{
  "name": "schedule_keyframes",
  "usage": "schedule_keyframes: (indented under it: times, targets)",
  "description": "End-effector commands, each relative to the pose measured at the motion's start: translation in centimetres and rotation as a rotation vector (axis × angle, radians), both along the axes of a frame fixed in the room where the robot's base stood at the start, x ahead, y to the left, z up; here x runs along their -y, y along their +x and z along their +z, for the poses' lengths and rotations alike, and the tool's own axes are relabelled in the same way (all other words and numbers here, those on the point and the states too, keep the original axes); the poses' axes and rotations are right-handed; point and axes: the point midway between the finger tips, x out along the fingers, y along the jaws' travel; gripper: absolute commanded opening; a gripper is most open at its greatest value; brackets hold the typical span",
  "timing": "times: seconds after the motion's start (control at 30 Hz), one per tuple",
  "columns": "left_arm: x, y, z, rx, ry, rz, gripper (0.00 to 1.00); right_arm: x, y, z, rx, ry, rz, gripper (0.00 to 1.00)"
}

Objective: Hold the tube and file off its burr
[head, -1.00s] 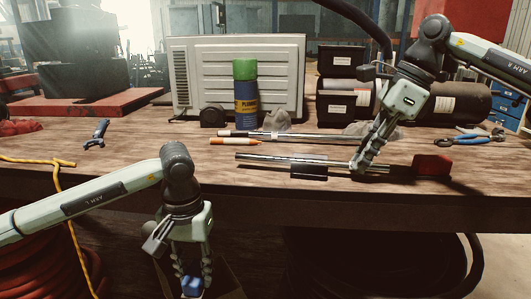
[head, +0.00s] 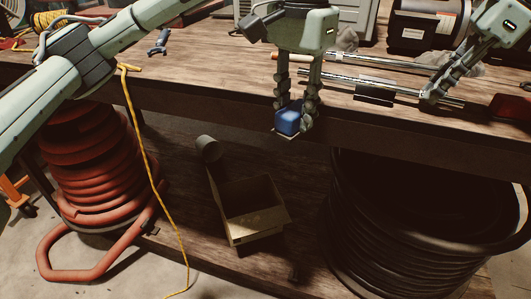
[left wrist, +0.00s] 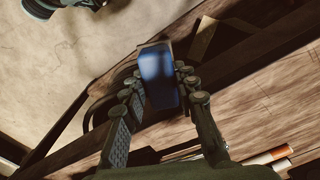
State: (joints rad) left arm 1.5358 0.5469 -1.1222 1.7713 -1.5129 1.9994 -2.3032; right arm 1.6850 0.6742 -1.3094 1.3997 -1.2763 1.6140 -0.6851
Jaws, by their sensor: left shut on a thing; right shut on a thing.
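My left gripper (head: 294,108) is shut on a blue block-like thing (head: 288,122) and holds it in front of the workbench's front edge. A thin pale piece shows just below it. The left wrist view shows the blue thing (left wrist: 158,78) between the fingers; I cannot tell whether it is a file's handle. My right gripper (head: 433,97) is shut on the shiny metal tube (head: 345,84), near its right part. No burr can be made out.
A second rod (head: 375,60) lies behind the tube. A dark red block (head: 510,106) sits at the right. Below are an open cardboard box (head: 258,237), a red hose coil (head: 95,180) and a black hose coil (head: 400,250).

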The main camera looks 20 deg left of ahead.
Motion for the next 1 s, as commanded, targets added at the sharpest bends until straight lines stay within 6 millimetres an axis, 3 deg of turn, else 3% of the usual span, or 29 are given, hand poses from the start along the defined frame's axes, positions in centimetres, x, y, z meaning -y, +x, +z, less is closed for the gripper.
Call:
schedule_keyframes:
  times: [0.03,0.13,0.4,0.6,0.8,1.0]
  targets:
    - [0.9,0.4,2.2,0.008,-0.001,-0.029,0.00,0.0,0.0,0.1,0.001,0.001,0.000,0.00]
    - [2.5,1.7,5.5,0.007,-0.001,-0.055,0.00,0.0,0.0,0.0,0.001,0.001,0.000,0.00]
    - [4.2,8.6,9.3,0.002,-0.001,0.172,0.00,0.0,0.0,0.1,0.001,0.001,0.000,0.00]
    - [3.9,11.7,12.2,0.002,-0.001,0.328,0.00,0.0,0.0,0.0,0.001,0.001,0.000,0.00]
    - [3.5,12.7,13.4,0.001,-0.002,0.388,0.00,0.0,0.0,0.0,0.001,0.001,0.000,0.00]
    - [3.4,12.7,12.6,-0.002,0.000,0.391,0.00,0.0,0.0,0.1,0.001,0.001,0.000,0.00]
